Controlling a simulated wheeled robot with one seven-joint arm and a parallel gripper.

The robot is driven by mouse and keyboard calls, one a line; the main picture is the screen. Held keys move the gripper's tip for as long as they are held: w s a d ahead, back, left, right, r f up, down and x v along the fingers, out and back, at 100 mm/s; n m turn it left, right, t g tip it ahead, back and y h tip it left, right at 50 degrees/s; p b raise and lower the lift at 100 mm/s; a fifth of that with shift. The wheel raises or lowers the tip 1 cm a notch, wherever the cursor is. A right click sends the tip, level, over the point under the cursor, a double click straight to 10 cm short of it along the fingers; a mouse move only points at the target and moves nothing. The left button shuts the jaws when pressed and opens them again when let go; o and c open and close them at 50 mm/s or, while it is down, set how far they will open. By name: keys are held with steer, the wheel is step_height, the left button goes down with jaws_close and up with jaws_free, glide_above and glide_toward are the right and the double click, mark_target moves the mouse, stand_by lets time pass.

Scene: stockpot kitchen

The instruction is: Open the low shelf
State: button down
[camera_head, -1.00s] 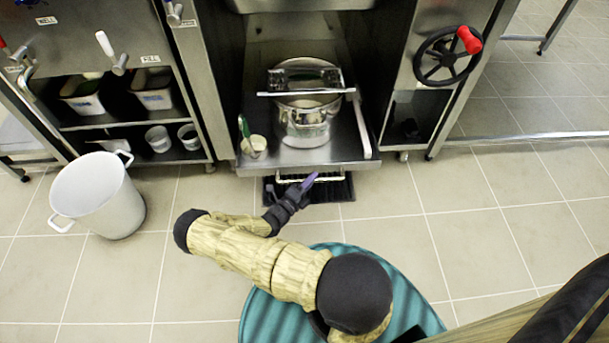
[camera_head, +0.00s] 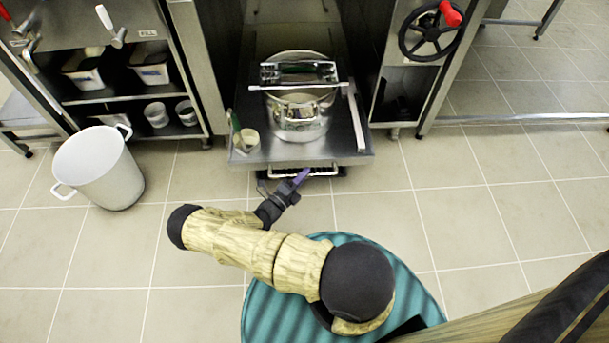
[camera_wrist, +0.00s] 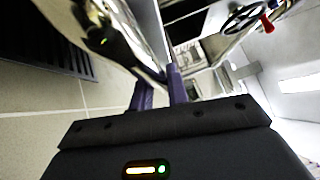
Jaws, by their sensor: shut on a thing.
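The low shelf (camera_head: 246,120) is a steel slide-out tray, pulled part way out of the cabinet, with its front edge over the floor. Its pale bar handle (camera_head: 325,172) runs along the front, below the edge. My gripper (camera_head: 302,176), with purple fingers, is at the middle of the handle and shut on it. In the wrist view the two fingers (camera_wrist: 160,90) reach up to a pale bar or edge; their exact hold is hard to see there.
A steel stockpot (camera_head: 296,118) and a small cup (camera_head: 249,139) stand on the shelf. A white pot (camera_head: 98,168) stands on the floor at left. A red-handled wheel (camera_head: 430,32) is at right.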

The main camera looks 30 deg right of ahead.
steer(key=shift+s+f, duration=0.1)
steer(key=shift+s, duration=0.15)
steer(key=c, duration=1.6)
jaws_free()
steer(key=shift+o, duration=1.2)
steer(key=shift+w+a, duration=0.1)
steer(key=shift+w, duration=0.05)
steer(key=shift+a, duration=0.1)
steer(key=b+v, duration=0.3)
steer(key=v, duration=1.4)
steer(key=shift+a+b, duration=0.15)
steer(key=shift+b, duration=0.25)
